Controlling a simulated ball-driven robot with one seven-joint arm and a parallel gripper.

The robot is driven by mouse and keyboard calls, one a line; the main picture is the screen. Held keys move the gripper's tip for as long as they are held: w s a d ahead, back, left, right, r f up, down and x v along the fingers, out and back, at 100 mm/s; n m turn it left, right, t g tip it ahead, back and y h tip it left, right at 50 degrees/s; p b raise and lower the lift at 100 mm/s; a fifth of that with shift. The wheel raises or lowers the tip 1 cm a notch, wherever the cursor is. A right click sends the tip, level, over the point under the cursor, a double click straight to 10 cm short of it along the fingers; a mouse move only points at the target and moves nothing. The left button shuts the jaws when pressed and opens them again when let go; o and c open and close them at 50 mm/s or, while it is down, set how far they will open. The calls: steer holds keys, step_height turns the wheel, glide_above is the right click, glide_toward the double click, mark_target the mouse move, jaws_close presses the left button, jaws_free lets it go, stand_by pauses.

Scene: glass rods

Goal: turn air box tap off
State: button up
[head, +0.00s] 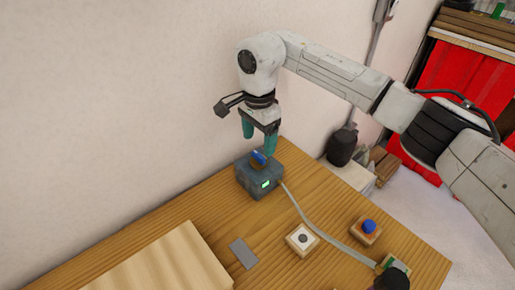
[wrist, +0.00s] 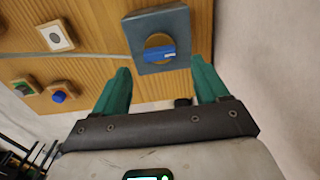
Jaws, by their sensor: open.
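The air box (head: 262,180) is a dark blue-grey box with a small green light on its front, standing on the wooden table. Its blue tap (head: 258,158) sits on top. In the wrist view the tap (wrist: 160,53) is a blue bar lying across a round orange-brown disc on the grey box (wrist: 143,28). My gripper (head: 259,146) points down just above the tap. Its teal fingers are apart and empty. In the wrist view my gripper (wrist: 160,67) has a finger to each side of the tap, and I see no contact.
A pale tube (head: 310,220) runs from the air box across the table. A white-topped switch block (head: 301,239), a blue button block (head: 367,229), a grey plate (head: 243,254) and a pale board (head: 165,268) lie nearby. A wall stands behind.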

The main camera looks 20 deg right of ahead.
mark_target(259, 154)
steer(key=shift+f, duration=2.4)
steer(key=c, duration=1.1)
steer(key=shift+o, duration=0.2)
